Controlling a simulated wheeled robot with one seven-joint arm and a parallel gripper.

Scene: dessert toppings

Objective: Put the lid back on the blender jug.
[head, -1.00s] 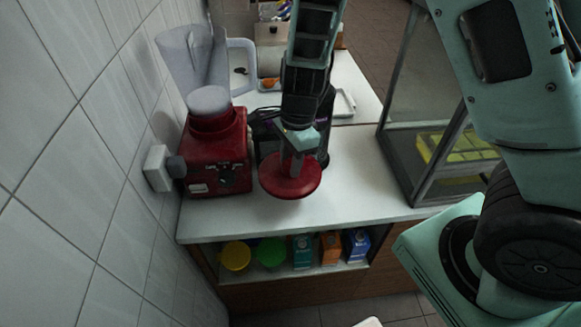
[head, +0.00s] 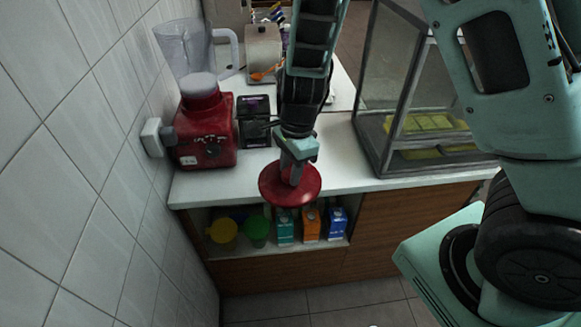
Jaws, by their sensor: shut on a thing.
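The blender has a red base (head: 207,135) at the left of the counter, against the tiled wall. Its clear jug (head: 186,50) with a handle at the right shows above and behind the base; its top looks open. The lid (head: 290,190) is a round red disc. My gripper (head: 291,172) is shut on the lid from above and holds it level, in front of and to the right of the blender base, over the counter's front edge as seen here. The fingertips are partly hidden by my wrist.
A dark box (head: 254,121) stands right of the blender. A glass display case (head: 400,110) with yellow items stands on the right of the counter (head: 345,165). Coloured cartons and tubs fill the shelf below. A wall socket (head: 152,137) is left.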

